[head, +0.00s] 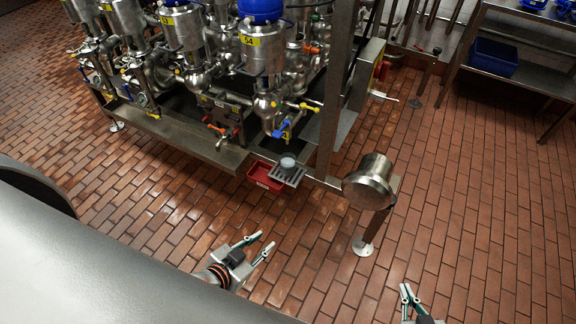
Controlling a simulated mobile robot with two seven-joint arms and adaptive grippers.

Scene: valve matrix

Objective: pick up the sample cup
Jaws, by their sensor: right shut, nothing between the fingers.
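The sample cup (287,162) looks small and pale, and stands on a small slotted metal shelf (290,177) at the front corner of the valve skid. My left gripper (266,241) is in the lower middle of the head view, below the cup in the picture and well apart from it. Its fingers are spread and empty. My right gripper (406,287) is at the bottom edge, right of centre. Its fingertips are together with nothing between them. Neither gripper touches the cup.
A red bin (264,178) sits just left of the slotted shelf. A steel drum-like fitting (369,182) on a post stands to its right. Valves with blue and yellow handles (282,127) are behind the cup. A blue crate (494,57) lies on a rack. The tiled floor in front is clear.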

